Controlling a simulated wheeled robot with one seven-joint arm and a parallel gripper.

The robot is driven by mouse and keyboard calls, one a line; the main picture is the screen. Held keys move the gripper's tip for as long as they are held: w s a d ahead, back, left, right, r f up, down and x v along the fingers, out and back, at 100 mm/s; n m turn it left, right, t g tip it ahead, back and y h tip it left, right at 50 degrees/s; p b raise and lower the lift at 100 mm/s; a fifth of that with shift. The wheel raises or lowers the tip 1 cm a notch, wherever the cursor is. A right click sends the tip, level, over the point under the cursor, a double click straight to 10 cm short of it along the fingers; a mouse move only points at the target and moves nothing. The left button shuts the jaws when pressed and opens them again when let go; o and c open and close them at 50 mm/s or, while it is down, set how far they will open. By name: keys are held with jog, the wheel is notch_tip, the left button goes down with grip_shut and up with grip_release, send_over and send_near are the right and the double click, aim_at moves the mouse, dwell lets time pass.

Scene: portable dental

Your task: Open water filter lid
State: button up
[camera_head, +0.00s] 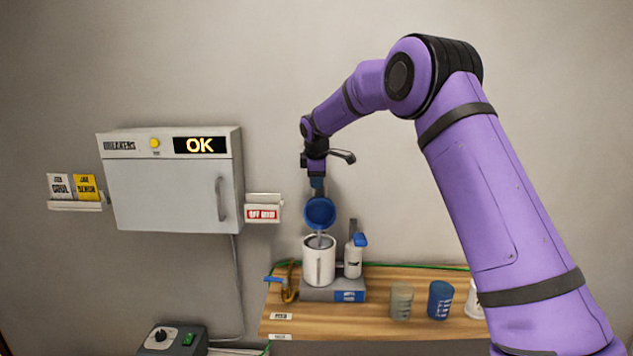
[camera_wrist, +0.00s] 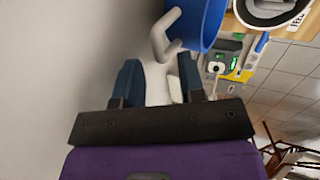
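The water filter is a white cylinder (camera_head: 319,265) with a dark open top, standing on a grey base at the left of the wooden shelf. Its blue lid (camera_head: 320,212) is raised and tilted above the cylinder, its round face towards the head camera. My gripper (camera_head: 317,185) is just above the lid, pointing down. In the wrist view, my two dark fingers (camera_wrist: 158,68) are apart. A grey bent handle (camera_wrist: 162,36) on the blue lid (camera_wrist: 205,22) is close to the fingertips, touching neither visibly. The cylinder's rim (camera_wrist: 266,16) shows at upper right.
A white bottle (camera_head: 353,256) with a blue top stands right beside the filter. A beige cup (camera_head: 401,301) and a blue cup (camera_head: 440,300) are further right on the shelf (camera_head: 375,328). A wall cabinet (camera_head: 165,190) with an OK display hangs at left.

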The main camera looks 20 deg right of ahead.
jog(key=shift+w+d+f, duration=0.1)
jog(key=shift+w+f, duration=0.1)
jog(key=shift+f, duration=0.35)
grip_shut()
jog(key=shift+s+a+r+t, duration=0.15)
jog(key=shift+s+t, duration=0.1)
jog(key=shift+s, duration=0.15)
jog(key=shift+s+a+r+t, duration=0.15)
jog(key=shift+s+t, duration=0.1)
jog(key=shift+s, duration=0.15)
jog(key=shift+s+a, duration=0.2)
jog(key=shift+s, duration=0.6)
grip_release()
